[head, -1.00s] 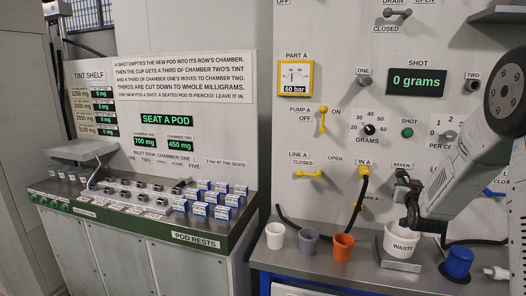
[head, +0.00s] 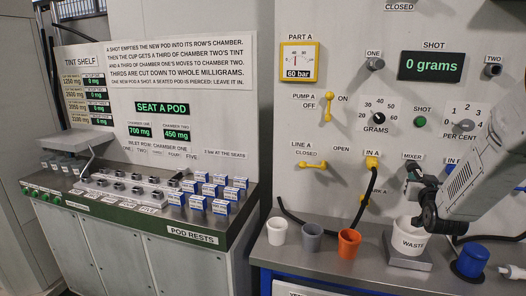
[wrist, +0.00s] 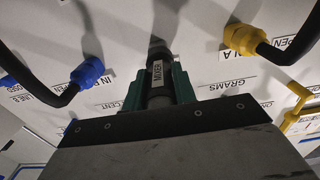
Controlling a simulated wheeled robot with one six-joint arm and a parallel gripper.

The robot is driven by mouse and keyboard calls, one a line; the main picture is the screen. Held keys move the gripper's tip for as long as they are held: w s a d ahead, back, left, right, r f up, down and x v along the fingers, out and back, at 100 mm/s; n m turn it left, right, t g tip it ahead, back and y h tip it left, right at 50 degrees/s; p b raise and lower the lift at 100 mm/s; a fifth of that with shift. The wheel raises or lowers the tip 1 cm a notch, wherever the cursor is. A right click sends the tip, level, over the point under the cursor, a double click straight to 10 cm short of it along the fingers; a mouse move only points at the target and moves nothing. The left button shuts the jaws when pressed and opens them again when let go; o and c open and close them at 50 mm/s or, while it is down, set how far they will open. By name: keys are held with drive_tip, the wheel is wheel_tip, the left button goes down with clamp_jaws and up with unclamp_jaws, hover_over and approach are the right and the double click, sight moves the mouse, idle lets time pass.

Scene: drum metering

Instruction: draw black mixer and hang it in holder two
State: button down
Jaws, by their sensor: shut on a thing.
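Holder two (head: 493,70) is a dark fitting under the TWO label at the upper right. Holder one (head: 374,64) is left of the shot display.
A white waste cup (head: 408,240) stands on a grey stand below my gripper. White (head: 277,232), grey (head: 311,237) and orange (head: 348,243) cups stand left of it, a blue cup (head: 471,261) right. A black hose hangs from yellow IN A (head: 372,163).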

drive_tip(key=shift+r, duration=0.1)
drive_tip(key=shift+v, duration=2.05)
drive_tip(key=shift+d, duration=0.15)
drive_tip(key=s+d+r+n, duration=0.3)
drive_tip(key=d+r, duration=0.2)
drive_tip(key=r, duration=0.6)
drive_tip(key=s+d+r+n, duration=0.3)
drive_tip(key=d+r, duration=0.2)
drive_tip(key=r, duration=0.6)
drive_tip(key=s+d+r+n, duration=0.3)
drive_tip(key=d+r, duration=0.2)
drive_tip(key=r, duration=0.6)
drive_tip(key=shift+s+d, duration=0.25)
drive_tip(key=shift+s, duration=0.05)
